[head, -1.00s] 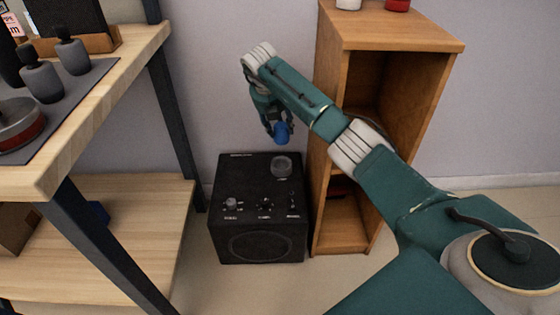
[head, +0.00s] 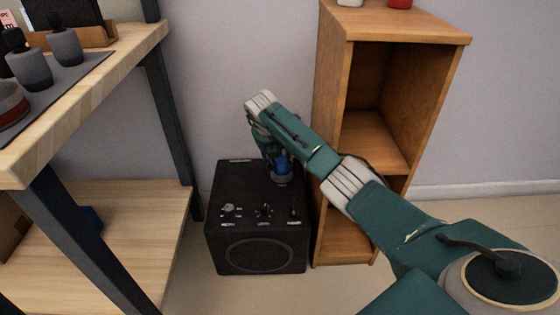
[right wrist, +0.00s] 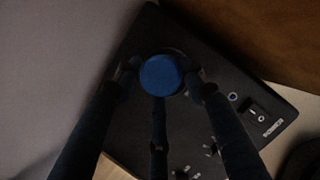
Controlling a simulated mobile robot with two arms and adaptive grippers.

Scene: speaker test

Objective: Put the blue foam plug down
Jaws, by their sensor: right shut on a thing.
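The blue foam plug (head: 281,163) is between the fingers of my right gripper (head: 279,172), low over the back right of the black speaker's top. In the right wrist view the plug (right wrist: 161,75) is a round blue disc, with the fingers (right wrist: 160,82) closed around it. The black speaker (head: 232,183) stands on the floor, its knobs and switches toward the front of its top. The grey round knob at its back right is mostly hidden by the gripper and plug. I cannot tell whether the plug touches it. My left gripper is not in view.
A wooden shelf unit (head: 390,138) stands close on the speaker's right. A wooden workbench (head: 130,60) with a dark metal leg (head: 172,110) is on the left, carrying grey bottles (head: 64,45). A wall is close behind the speaker.

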